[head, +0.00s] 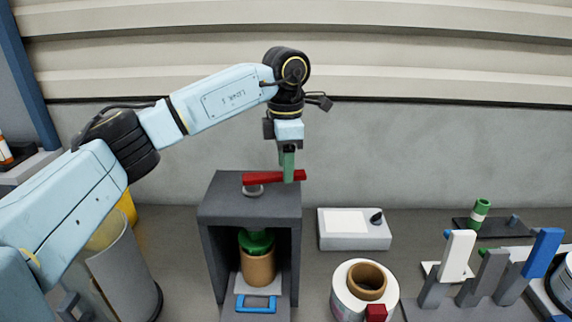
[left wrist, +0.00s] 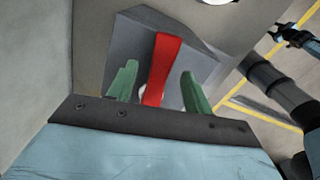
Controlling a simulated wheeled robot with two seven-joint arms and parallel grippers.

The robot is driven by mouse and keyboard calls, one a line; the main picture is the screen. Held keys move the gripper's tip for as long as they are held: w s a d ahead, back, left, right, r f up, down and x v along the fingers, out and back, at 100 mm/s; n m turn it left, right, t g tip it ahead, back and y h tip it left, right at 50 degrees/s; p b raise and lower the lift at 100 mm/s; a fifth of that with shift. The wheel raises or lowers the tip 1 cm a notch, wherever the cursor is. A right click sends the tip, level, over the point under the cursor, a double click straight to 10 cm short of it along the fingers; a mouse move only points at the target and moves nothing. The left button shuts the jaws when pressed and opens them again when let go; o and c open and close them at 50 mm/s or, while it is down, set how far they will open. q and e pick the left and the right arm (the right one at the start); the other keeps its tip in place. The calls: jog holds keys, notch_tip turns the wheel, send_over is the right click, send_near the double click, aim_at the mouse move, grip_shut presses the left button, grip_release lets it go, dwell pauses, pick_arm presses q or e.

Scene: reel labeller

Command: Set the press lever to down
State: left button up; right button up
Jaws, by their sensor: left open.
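The press (head: 247,207) is a dark grey block frame on the bench. Its red lever (head: 262,178) lies across the top, close to level, with its right end slightly higher. My left gripper (head: 288,166) points down over the lever's right end. In the left wrist view the red lever (left wrist: 166,60) passes between the two green fingers of my left gripper (left wrist: 158,76), which are open with a gap on each side. A green part sits above a brown roll (head: 257,268) inside the press.
A white box with a black knob (head: 354,230) and a white reel with a brown core (head: 350,290) stand to the right. Stands with white, grey and blue paddles are farther right. A grey bin (head: 122,270) is left.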

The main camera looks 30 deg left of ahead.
pick_arm(q)
jog(key=shift+f, duration=0.45)
jog(key=shift+c, duration=0.2)
grip_shut()
